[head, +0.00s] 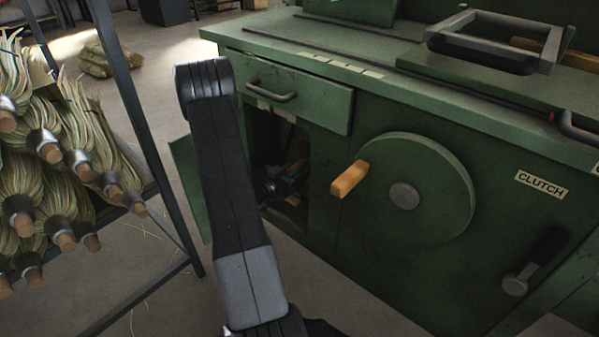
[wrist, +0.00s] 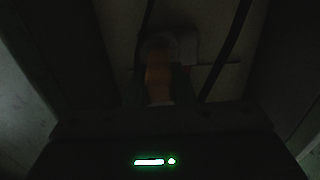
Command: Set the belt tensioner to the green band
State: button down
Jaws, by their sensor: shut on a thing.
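My gripper (head: 284,185) reaches into the dark open compartment of the green machine in the head view. In the wrist view my gripper (wrist: 159,88) is shut on an orange-brown handle (wrist: 158,70), apparently the tensioner handle. The handle points toward the wrist camera from a rounded mount on a dull back panel. Dark strips, perhaps belt runs, pass on both sides of it. The wrist view is very dark, and I cannot make out a green band or a pointer. The handle is hidden in the head view.
The compartment's open door (head: 188,190) hangs to the left. A drawer (head: 300,95) with a handle sits above the opening. A large wheel (head: 425,180) with a wooden crank grip (head: 350,179) is to the right. A rack of brooms (head: 60,160) stands at far left.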

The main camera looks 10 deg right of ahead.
jog(key=c, duration=1.2)
grip_release()
jog(key=shift+c, duration=0.2)
jog(key=p+v, duration=0.3)
jog(key=v, duration=1.1)
jog(key=shift+d, duration=0.15)
jog(key=b+x, duration=0.3)
jog(key=x, duration=1)
jog(key=shift+w+d, duration=0.15)
jog(key=shift+w, duration=0.05)
jog(key=shift+w+d, duration=0.1)
jog(key=shift+d, duration=0.1)
jog(key=shift+r, duration=0.1)
